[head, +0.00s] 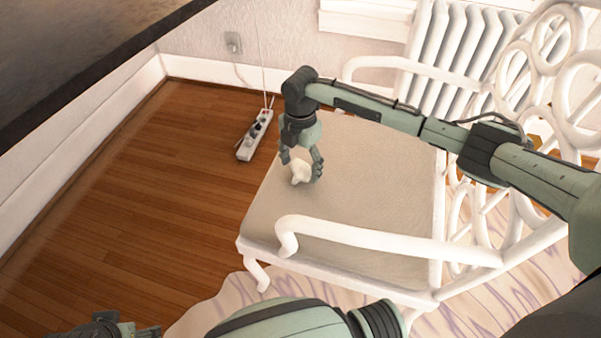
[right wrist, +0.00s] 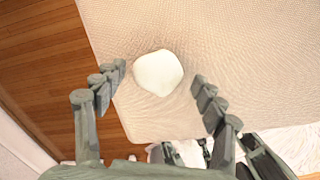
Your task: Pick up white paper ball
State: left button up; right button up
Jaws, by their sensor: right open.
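The white paper ball (head: 300,173) lies on the beige seat of a white chair (head: 372,180), near the seat's left edge. In the right wrist view the ball (right wrist: 158,72) looks rounded with a few flat facets. My right gripper (head: 302,163) points down at it with its fingers open. In the right wrist view the ball shows between and slightly beyond the fingertips, with a visible gap on each side. My left gripper (head: 120,328) is partly in view at the bottom left of the head view, cut off by the frame edge.
The chair's white armrests (head: 370,240) run along the near and far sides of the seat. A white power strip (head: 255,135) lies on the wooden floor (head: 150,190) to the left. A white radiator (head: 455,50) stands behind. The rest of the seat is clear.

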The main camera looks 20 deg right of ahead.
jog(key=shift+f, duration=0.35)
jog(key=shift+c, duration=0.3)
jog(key=c, duration=0.7)
jog(key=shift+c, duration=0.2)
